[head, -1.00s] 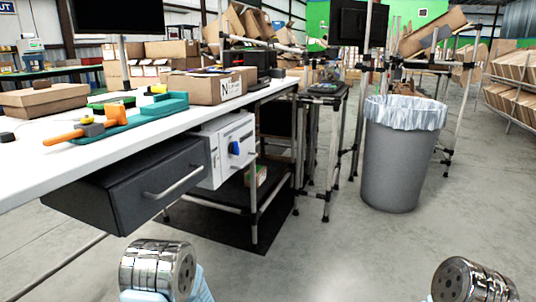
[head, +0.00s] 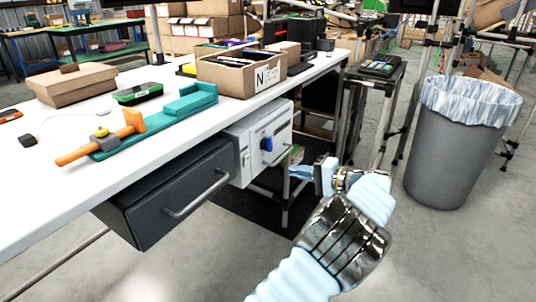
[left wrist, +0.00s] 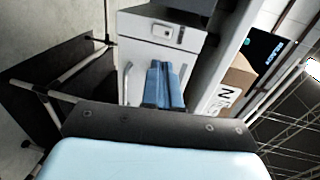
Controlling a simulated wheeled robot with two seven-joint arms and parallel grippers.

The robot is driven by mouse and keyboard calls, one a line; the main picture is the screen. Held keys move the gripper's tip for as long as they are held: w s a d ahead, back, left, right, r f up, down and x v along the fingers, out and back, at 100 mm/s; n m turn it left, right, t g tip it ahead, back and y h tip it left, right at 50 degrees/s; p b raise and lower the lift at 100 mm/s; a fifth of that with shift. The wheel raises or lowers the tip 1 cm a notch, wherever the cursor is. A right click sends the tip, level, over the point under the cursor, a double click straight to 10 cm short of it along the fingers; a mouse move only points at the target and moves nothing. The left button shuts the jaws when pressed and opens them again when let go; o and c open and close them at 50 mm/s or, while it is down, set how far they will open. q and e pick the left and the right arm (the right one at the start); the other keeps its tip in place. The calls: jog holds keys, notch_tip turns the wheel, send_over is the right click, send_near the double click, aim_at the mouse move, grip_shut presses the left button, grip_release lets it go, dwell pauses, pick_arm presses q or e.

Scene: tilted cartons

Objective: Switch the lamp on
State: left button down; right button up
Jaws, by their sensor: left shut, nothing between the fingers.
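I cannot make out a lamp in either view. A white cabinet (head: 245,150) with a blue knob (head: 267,144) hangs under the workbench. The cabinet also shows in the left wrist view (left wrist: 150,52), with a small dark fitting (left wrist: 165,33) on it; the blue knob cannot be made out there. My left gripper (head: 298,172) is shut and empty, just right of and below the knob in the head view. Its blue fingers, held together, point toward the cabinet front in the left wrist view (left wrist: 165,80). My right gripper is out of view.
A dark drawer (head: 175,195) with a bar handle juts out left of the cabinet. The white bench top (head: 50,175) carries cartons, an orange-handled tool (head: 100,146) and a teal fixture (head: 190,102). A grey bin (head: 455,150) stands at the right.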

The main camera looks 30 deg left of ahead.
aim_at(248, 159)
pick_arm(q)
jog(key=shift+a, duration=0.1)
jog(key=a, duration=0.4)
jog(key=a+f+p, duration=0.1)
jog(key=a, duration=0.4)
jog(key=w+a, duration=0.1)
jog(key=a, duration=0.3)
jog(key=shift+a+f, duration=0.15)
jog(key=shift+a, duration=0.2)
